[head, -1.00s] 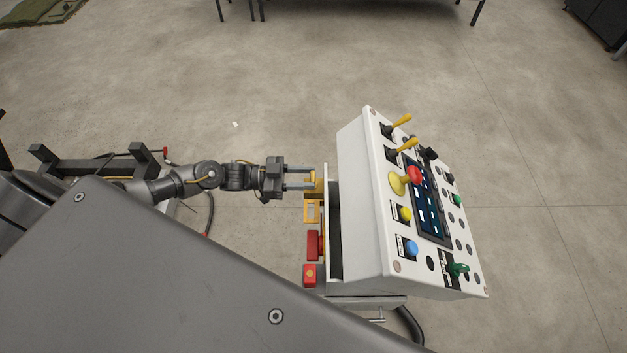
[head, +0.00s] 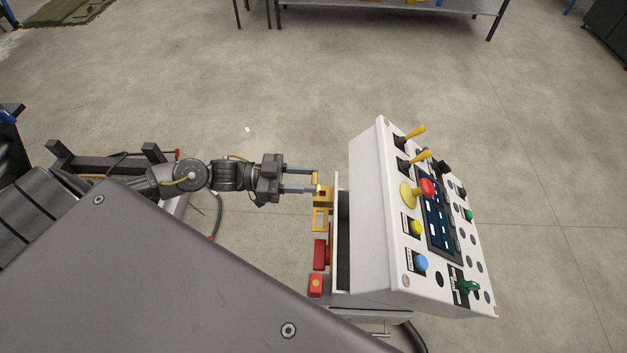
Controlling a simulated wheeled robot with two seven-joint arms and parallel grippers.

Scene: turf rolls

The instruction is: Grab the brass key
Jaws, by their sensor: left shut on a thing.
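My left gripper (head: 316,180) reaches in from the left, beside the control box's left side. Its two long fingers point right and are shut on a small yellow, brass-coloured piece (head: 316,178), which looks like the brass key. The piece lies at the fingertips, close against a yellow fitting (head: 321,218) with a square opening on the box's side. I cannot tell whether key and fitting touch. The key's far end is too small to make out. My right gripper is out of view.
The white control box (head: 370,215) carries yellow levers, a red mushroom button (head: 427,187), coloured buttons and a green switch (head: 468,287). Red parts (head: 319,253) sit below the yellow fitting. A dark frame (head: 105,163) stands at the left. The floor beyond is mostly clear.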

